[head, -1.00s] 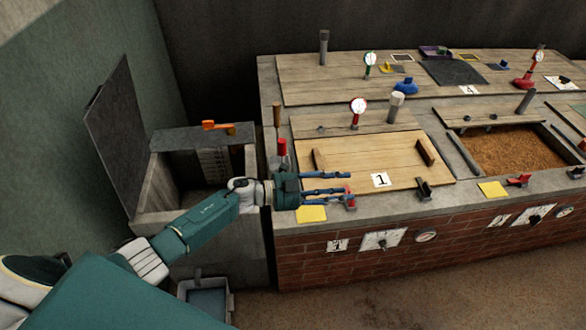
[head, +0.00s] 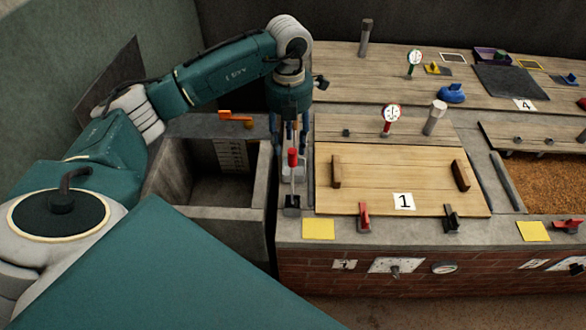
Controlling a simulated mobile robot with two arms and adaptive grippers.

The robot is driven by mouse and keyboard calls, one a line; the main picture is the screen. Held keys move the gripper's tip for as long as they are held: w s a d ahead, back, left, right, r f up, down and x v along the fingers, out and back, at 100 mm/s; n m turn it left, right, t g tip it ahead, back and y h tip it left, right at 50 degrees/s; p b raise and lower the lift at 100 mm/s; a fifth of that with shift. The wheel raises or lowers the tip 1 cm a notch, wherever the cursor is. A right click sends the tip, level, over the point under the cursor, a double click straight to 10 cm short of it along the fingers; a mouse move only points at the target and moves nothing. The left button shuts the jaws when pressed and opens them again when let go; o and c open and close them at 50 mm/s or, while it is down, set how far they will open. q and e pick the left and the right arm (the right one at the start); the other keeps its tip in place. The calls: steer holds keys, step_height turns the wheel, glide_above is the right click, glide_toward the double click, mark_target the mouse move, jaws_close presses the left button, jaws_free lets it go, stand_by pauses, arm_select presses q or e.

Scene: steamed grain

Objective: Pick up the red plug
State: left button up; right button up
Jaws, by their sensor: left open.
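A red upright piece (head: 292,158), which I take for the red plug, stands at the left edge of the counter, on a pale stem above a dark base. My left gripper (head: 289,143) points downward at its top, with fingers apart on both sides. From this view I cannot tell whether the fingers touch it. A smaller red lever (head: 364,217) sits at the front edge near the wooden lid (head: 391,178) marked 1. My right gripper is not in view.
An open stone bin (head: 222,180) with an orange handle (head: 235,117) lies left of the counter. A white-faced gauge (head: 391,114) and a grey post (head: 435,117) stand behind the lid. A black lever (head: 451,218) is at the front edge.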

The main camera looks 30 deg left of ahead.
mark_target(292, 151)
arm_select(q)
steer(key=shift+w+f+p, duration=0.15)
steer(key=shift+f+p, duration=0.15)
steer(key=shift+f, duration=0.35)
steer(key=f+p, duration=0.1)
steer(key=f, duration=0.1)
steer(key=f+p, duration=0.1)
steer(key=f, duration=0.1)
steer(key=shift+w+d+f, duration=0.15)
steer(key=shift+w+f, duration=0.05)
steer(key=shift+f, duration=0.2)
jaws_close()
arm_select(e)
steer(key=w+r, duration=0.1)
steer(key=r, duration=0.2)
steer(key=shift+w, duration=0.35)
